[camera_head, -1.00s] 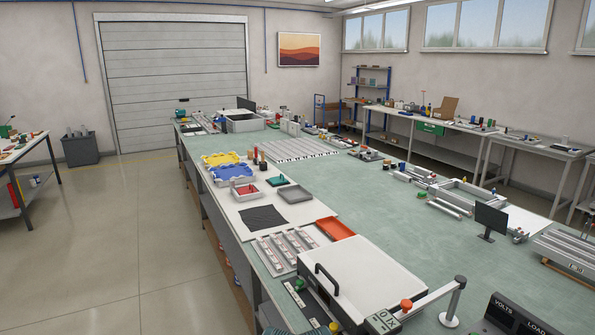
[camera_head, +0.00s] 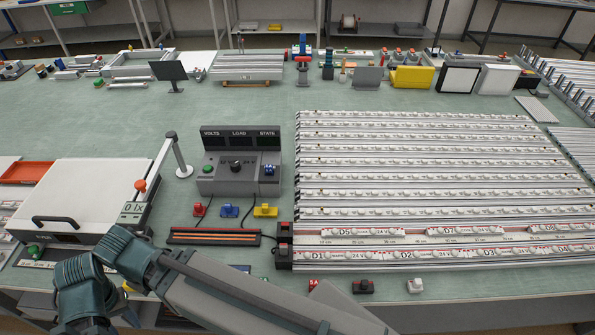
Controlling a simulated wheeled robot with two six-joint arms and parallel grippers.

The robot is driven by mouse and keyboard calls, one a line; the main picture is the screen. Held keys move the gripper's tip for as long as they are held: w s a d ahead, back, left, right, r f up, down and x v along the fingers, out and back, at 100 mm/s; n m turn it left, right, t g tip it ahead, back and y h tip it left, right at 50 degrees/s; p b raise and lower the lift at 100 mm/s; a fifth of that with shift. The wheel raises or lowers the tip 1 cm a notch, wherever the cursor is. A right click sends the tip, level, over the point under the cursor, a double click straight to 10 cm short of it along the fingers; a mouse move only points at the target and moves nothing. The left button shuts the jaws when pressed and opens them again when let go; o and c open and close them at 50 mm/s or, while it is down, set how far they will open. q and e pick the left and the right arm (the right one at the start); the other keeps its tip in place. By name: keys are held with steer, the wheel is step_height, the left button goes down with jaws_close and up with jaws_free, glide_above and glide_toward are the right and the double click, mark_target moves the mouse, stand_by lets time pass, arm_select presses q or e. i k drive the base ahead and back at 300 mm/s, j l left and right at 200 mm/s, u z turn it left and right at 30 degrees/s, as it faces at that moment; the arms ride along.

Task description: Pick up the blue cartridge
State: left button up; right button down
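I cannot tell for sure which thing is the blue cartridge. A small blue piece (camera_head: 229,211) lies on the green table top between a red piece (camera_head: 199,209) and a yellow piece (camera_head: 265,210), in front of a grey power unit (camera_head: 238,174). A blue part (camera_head: 269,170) also shows on the unit's right front. Another dark blue thing (camera_head: 240,268) is partly hidden behind my arm at the front edge. One of my arms crosses the lower left; I cannot see a gripper on it. Neither gripper shows.
Long rows of white light strips (camera_head: 420,165) fill the right. A white lightbox (camera_head: 80,195) with a black handle stands at left, beside a post (camera_head: 179,155). A dark tray with orange rods (camera_head: 214,237) lies in front of the unit. Bare table lies behind the unit.

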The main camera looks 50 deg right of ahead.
mark_target(269, 169)
steer(key=l+z, duration=0.15)
steer(key=z, duration=1.3)
steer(key=j+z, duration=0.15)
steer(key=z, duration=0.85)
steer(key=k+j+z, duration=0.6)
steer(key=z, duration=0.2)
steer(key=k+j, duration=0.55)
steer(key=i, duration=0.35)
